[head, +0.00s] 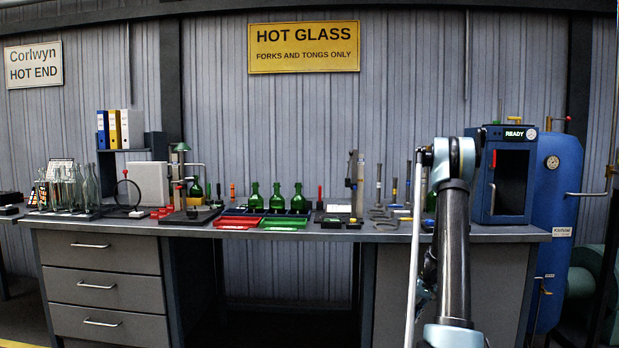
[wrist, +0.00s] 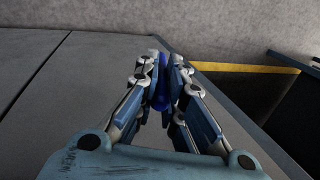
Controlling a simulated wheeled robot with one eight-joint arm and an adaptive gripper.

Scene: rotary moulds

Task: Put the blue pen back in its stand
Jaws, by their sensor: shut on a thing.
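In the wrist view my gripper (wrist: 163,78) is shut on a slim blue thing, which I take to be the blue pen (wrist: 161,94). Only part of the pen shows between the fingers, and the rest is hidden by them. A grey surface with seams lies beyond the gripper. In the head view my arm rises at the right of centre, and I cannot make out its fingers or the pen there. I cannot pick out the pen's stand with certainty among the small things on the bench (head: 120,227).
Green bottles (head: 276,200) stand mid-bench, behind red (head: 238,222) and green (head: 285,222) trays. Clear bottles (head: 85,188) crowd the left end. A blue cabinet (head: 508,175) marked READY stands at the right end. In the wrist view a yellow-edged drop (wrist: 240,67) lies to the right.

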